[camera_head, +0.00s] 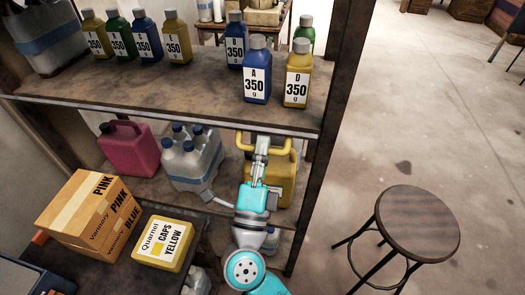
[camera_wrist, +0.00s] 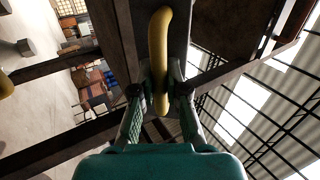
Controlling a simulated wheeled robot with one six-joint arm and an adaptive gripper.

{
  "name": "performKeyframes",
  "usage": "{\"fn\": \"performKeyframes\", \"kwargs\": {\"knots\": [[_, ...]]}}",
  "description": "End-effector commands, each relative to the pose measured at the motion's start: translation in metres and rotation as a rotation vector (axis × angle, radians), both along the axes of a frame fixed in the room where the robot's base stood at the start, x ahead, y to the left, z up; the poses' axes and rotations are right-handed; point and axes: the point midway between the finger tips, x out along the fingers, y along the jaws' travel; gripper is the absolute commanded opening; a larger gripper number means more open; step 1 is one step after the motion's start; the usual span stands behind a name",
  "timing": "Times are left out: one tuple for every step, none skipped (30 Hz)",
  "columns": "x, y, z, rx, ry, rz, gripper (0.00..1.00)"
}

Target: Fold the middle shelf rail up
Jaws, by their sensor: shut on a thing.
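The yellow shelf rail (camera_head: 281,142) is a rounded bar just under the front edge of the upper shelf board, in front of a yellow can. In the wrist view the rail (camera_wrist: 160,50) runs between the two fingers. My gripper (camera_head: 262,145) is shut on the rail, and its fingers hide the rail's middle. The wrist view shows the fingers (camera_wrist: 160,95) on either side of the bar. I cannot tell the rail's exact angle or how its ends are fixed.
The upper shelf board (camera_head: 170,95) carries several bottles, with a blue bottle (camera_head: 256,75) close above my gripper. Below stand a yellow can (camera_head: 285,180), a clear bottle pack (camera_head: 190,160) and a pink can (camera_head: 130,148). A stool (camera_head: 410,222) stands right; floor around it is clear.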

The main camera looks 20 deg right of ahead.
Motion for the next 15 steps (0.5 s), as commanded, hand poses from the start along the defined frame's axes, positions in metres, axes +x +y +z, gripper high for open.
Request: {"fn": "performKeyframes", "kwargs": {"knots": [[-0.001, 0.0, 0.004, 0.025, 0.022, 0.003, 0.0], [-0.001, 0.0, 0.006, 0.037, 0.04, 0.002, 0.0], [0.0, 0.0, 0.007, 0.057, 0.065, 0.003, 0.0], [0.0, 0.0, 0.009, 0.07, 0.082, 0.003, 0.0], [0.0, 0.0, 0.01, 0.084, 0.102, 0.001, 0.0], [0.0, -0.001, 0.012, 0.102, 0.127, 0.001, 0.0], [0.0, -0.001, 0.013, 0.117, 0.146, 0.001, 0.0], [0.001, -0.001, 0.014, 0.131, 0.167, 0.001, 0.0], [0.001, -0.001, 0.016, 0.15, 0.192, 0.001, 0.0], [0.001, -0.001, 0.017, 0.166, 0.213, 0.001, 0.0], [0.002, -0.002, 0.019, 0.181, 0.234, 0.001, 0.0], [0.002, -0.002, 0.021, 0.201, 0.262, 0.001, 0.0], [0.003, -0.002, 0.022, 0.217, 0.284, 0.0, 0.0], [0.003, -0.003, 0.023, 0.233, 0.305, 0.0, 0.0], [0.004, -0.004, 0.025, 0.253, 0.332, 0.0, 0.0]]}}
